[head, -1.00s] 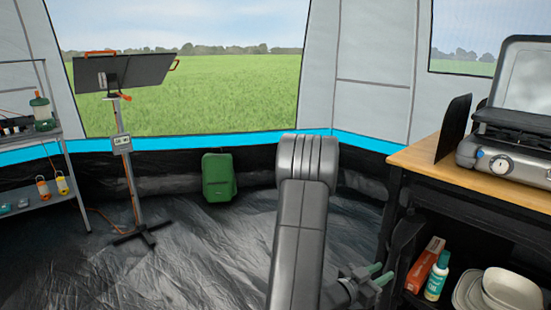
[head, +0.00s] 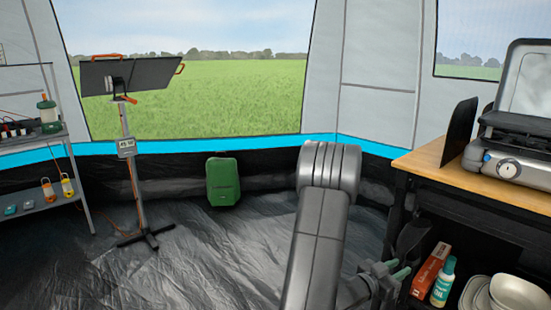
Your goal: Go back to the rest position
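My grey arm rises from the bottom middle of the head view, bends at a thick rounded elbow and comes down on its right side. My gripper (head: 396,269) is low at the right of the arm, beside the wooden-topped table (head: 430,160). The gripper's body is partly hidden behind my arm.
Close to the gripper, a red box (head: 429,270), a bottle (head: 443,282) and pale bowls (head: 520,292) sit on the table's lower shelf. A stove (head: 510,160) is on top. A green case (head: 223,182), a panel stand (head: 131,180) and a rack (head: 40,205) stand further back. The floor left of my arm is clear.

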